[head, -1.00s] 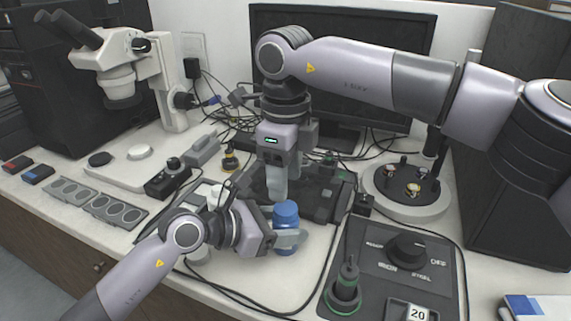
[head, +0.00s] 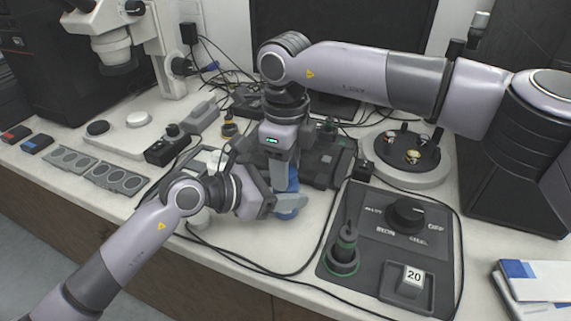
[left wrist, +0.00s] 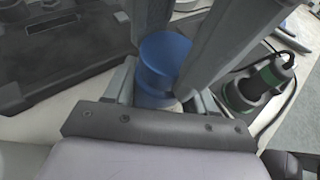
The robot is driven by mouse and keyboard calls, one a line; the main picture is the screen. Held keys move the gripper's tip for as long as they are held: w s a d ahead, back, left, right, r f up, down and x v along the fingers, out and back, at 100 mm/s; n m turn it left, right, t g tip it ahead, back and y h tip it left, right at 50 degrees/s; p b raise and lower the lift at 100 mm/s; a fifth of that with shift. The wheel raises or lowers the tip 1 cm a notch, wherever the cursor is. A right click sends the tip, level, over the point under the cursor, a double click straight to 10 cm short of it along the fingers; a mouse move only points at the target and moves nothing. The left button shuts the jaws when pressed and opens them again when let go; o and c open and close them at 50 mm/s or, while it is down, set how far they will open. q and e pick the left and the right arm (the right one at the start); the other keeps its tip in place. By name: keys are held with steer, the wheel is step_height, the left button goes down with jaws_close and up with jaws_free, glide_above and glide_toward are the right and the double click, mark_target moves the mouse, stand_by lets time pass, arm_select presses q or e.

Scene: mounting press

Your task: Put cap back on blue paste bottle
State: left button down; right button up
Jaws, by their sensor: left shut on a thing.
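The blue paste bottle (head: 288,213) is between the fingers of my left gripper (head: 286,203), which is shut on it low on its body. It stands upright over the white bench top. A blue round cap-like top (left wrist: 165,52) shows on it in the left wrist view. My right gripper (head: 283,178) points straight down at the bottle's top. Its fingers (left wrist: 188,45) come down on either side of that top in the left wrist view. I cannot tell whether they press on it. In the head view they hide part of the bottle.
A dark control panel (head: 375,225) with a knob and a green-ringed post (head: 343,250) stands to the right. A round stand (head: 405,165) is behind it. A black box (head: 168,150) is left. Cables cross the bench. The front middle is mostly clear.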

steer(key=shift+m, duration=1)
steer(key=o, duration=1.2)
steer(key=shift+o, duration=0.2)
step_height(320, 180, up, 12)
steer(key=shift+r, duration=0.1)
arm_select(q)
steer(key=shift+c, duration=1.4)
jaws_free()
